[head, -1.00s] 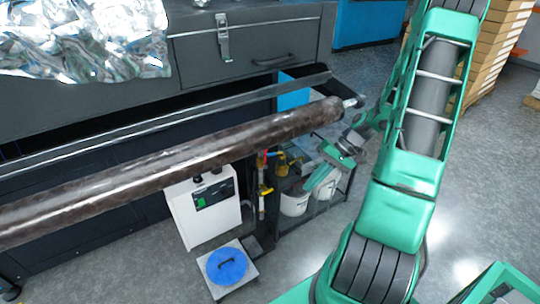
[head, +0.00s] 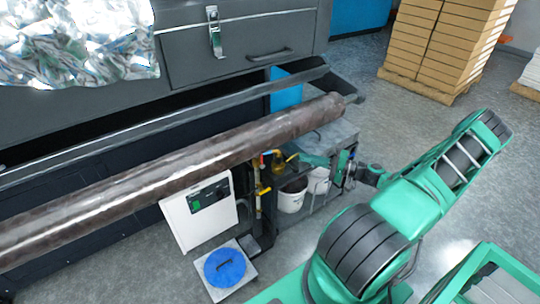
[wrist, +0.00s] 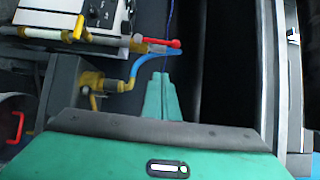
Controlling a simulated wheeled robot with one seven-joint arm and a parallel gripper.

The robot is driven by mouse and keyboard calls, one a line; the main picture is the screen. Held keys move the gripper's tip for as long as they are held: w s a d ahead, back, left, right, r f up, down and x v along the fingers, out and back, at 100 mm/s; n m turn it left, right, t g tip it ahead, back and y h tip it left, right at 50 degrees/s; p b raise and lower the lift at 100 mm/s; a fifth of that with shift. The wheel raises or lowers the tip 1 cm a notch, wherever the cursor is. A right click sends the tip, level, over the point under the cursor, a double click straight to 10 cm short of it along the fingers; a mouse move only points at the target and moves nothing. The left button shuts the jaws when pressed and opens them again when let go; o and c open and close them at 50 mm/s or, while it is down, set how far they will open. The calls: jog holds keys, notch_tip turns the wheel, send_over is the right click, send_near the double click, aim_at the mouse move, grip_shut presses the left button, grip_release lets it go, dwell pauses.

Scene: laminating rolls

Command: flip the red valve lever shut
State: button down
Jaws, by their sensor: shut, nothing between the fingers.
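The red valve lever (wrist: 166,42) lies roughly level at the end of a pipe with yellow fittings (wrist: 137,43) in the wrist view. In the head view the red part (head: 267,153) is small, at the top of the upright yellow pipe (head: 262,190). My gripper (wrist: 160,76) is shut and empty. Its green fingers point up the wrist picture, below the lever and apart from it in the picture. In the head view my gripper (head: 303,157) points left towards the valve, just right of the yellow fitting (head: 280,162).
A blue hose (wrist: 150,60) curves between the lever and a brass-yellow fitting (wrist: 98,82). The long dark roll (head: 170,165) runs above the valve area.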

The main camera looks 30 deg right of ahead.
aim_at(262, 157)
jog(key=shift+w, duration=0.1)
jog(key=s+a+x, duration=0.1)
jog(key=a+x, duration=0.1)
jog(key=x, duration=1.1)
jog(key=shift+s, duration=0.4)
